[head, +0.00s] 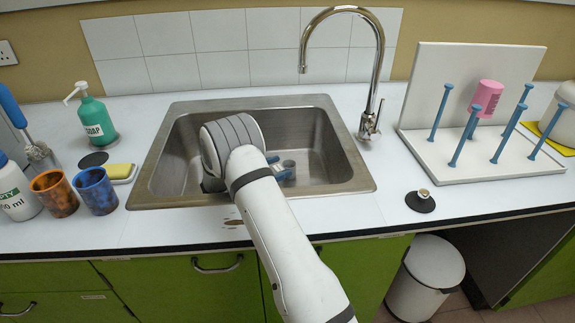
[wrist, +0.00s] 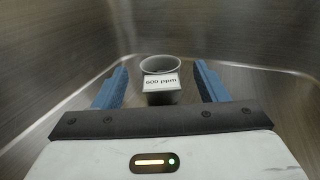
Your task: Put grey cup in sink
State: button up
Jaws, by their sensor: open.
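The grey cup (wrist: 161,82) stands upright in the sink in the wrist view, with a white "600 ppm" label facing my gripper. My gripper (wrist: 160,88) is open, with a blue finger on each side of the cup and gaps visible between. In the head view my gripper (head: 280,172) is down inside the steel sink (head: 335,172), mostly hidden behind my arm. A small part of the grey cup (head: 289,164) shows beside the blue fingers there. I cannot tell whether the cup touches the sink floor.
A tall tap (head: 378,75) rises at the sink's back right. A drying rack (head: 490,160) with blue pegs holds a pink cup (head: 487,97).

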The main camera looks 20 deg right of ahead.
aim_at(282, 166)
jog(key=shift+s+a, duration=0.15)
jog(key=shift+a, duration=0.8)
jog(key=shift+s+a, duration=0.1)
jog(key=shift+a, duration=0.85)
jog(key=shift+s+d+r, duration=0.1)
jog(key=shift+r, duration=0.2)
jog(key=s+d+r+m+g+y+p, duration=0.2)
jog(key=s+r+m+g+y+p, duration=0.4)
jog(key=s+r, duration=1.05)
jog(key=s+a+r+m+t+y+p, duration=0.3)
jog(key=s+a+r+m+y, duration=0.2)
jog(key=s, duration=0.4)
jog(key=s+a+r+m+t+y+p, duration=0.3)
jog(key=s+a+r+m+y, duration=0.2)
jog(key=s+m+y, duration=0.2)
jog(key=shift+s+r+m+t+p, duration=0.15)
jog(key=shift+s+m+t+p, duration=0.25)
jog(key=shift+s+m, duration=0.5)
